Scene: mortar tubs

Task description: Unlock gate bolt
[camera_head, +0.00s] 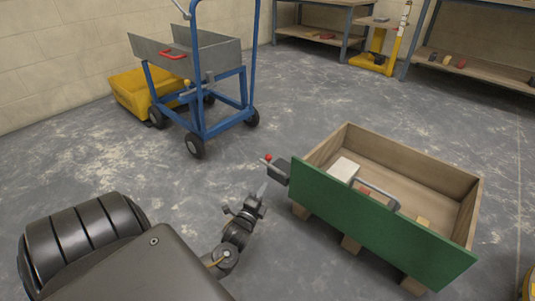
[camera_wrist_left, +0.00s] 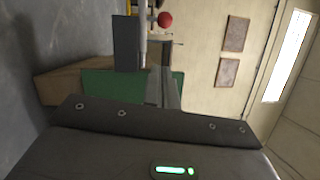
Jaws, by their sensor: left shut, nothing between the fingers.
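The gate bolt (camera_head: 279,171) is a grey block with a thin rod and a red knob (camera_head: 268,157). It sits at the left end of the green front panel (camera_head: 375,222) of a wooden crate. My left gripper (camera_head: 262,189) is shut and empty, just in front of the bolt and a little below the knob in the picture. The left wrist view shows the fingers (camera_wrist_left: 163,88) pointing at the bolt's block (camera_wrist_left: 126,43), with the red knob (camera_wrist_left: 165,19) beyond the tips. The fingers appear apart from the knob. My right gripper is not in view.
The open wooden crate (camera_head: 470,205) stands on short wooden feet and holds a white block (camera_head: 343,169) and smaller pieces. A blue wheeled cart (camera_head: 205,128) and a yellow tub (camera_head: 135,100) stand at the back left. The floor between cart and crate is clear.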

